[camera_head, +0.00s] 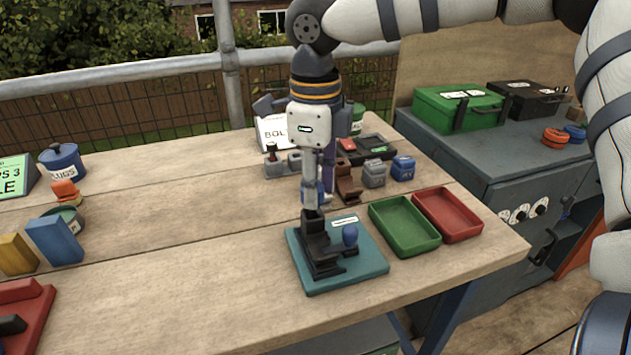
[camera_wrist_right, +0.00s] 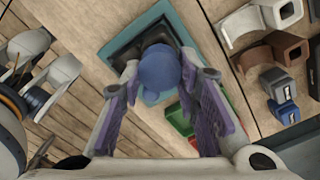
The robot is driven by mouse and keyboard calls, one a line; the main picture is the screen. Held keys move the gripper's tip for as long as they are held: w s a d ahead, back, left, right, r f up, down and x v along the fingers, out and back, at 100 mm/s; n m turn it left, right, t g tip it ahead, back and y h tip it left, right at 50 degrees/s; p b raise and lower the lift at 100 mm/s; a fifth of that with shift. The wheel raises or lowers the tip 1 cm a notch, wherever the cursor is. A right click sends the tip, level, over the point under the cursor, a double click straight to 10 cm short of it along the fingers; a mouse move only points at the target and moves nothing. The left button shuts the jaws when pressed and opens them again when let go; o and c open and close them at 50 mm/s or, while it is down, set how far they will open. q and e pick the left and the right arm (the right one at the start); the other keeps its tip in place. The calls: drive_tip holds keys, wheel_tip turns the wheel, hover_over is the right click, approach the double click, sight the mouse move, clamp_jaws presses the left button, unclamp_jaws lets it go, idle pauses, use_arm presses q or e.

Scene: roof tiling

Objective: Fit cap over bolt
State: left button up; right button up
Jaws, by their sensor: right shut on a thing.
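A blue cap (camera_wrist_right: 160,70) sits between the fingertips of my right gripper (camera_wrist_right: 158,82) in the right wrist view. In the head view my right gripper (camera_head: 318,190) points down, and a bit of the blue cap (camera_head: 311,192) shows between its fingers. Below it stands a black bracket (camera_head: 318,255) on a teal board (camera_head: 360,273). The bracket's dark upright part reaches up close beneath the gripper. I cannot tell whether the cap touches it, and no bolt can be made out clearly. A second blue rounded piece (camera_head: 350,235) stands on the board's right side. My left gripper is out of view.
A green tray (camera_head: 405,226) and a red tray (camera_head: 447,214) lie right of the board. Behind the gripper are a brown bracket (camera_head: 348,185), a grey block (camera_head: 374,174) and a blue block (camera_head: 403,168).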

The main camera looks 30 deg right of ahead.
drive_tip(key=shift+f, duration=0.15)
drive_tip(key=o, duration=0.8)
drive_tip(key=shift+r, duration=3.55)
drive_tip(key=shift+f, duration=0.1)
